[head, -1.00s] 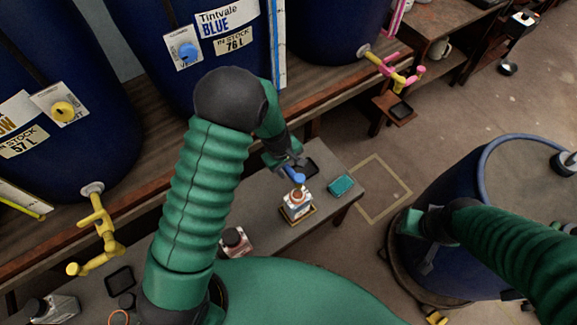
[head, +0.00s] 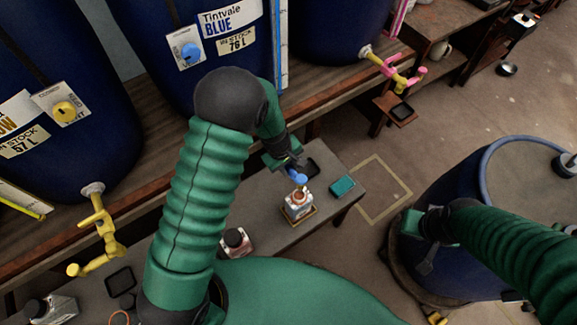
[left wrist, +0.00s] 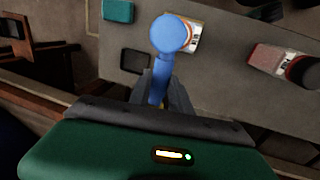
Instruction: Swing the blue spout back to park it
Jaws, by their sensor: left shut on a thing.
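The blue spout (head: 299,179) ends over a small white bottle (head: 298,199) with an orange-brown label. In the left wrist view the spout (left wrist: 172,35) shows a round blue end and a narrower stem, and it covers part of the bottle (left wrist: 193,36). My left gripper (head: 289,168) is shut on the spout's stem; its fingers (left wrist: 163,85) also show in the wrist view. My left forearm hides the rest of the spout from the head view.
The bottle stands on a small tray on a grey bench (head: 268,200). A teal pad (head: 342,186), a dark square pad (head: 312,168) and another bottle (head: 235,241) are nearby. The blue vat (head: 185,40) stands behind. The blue drum (head: 455,190) stands on the right.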

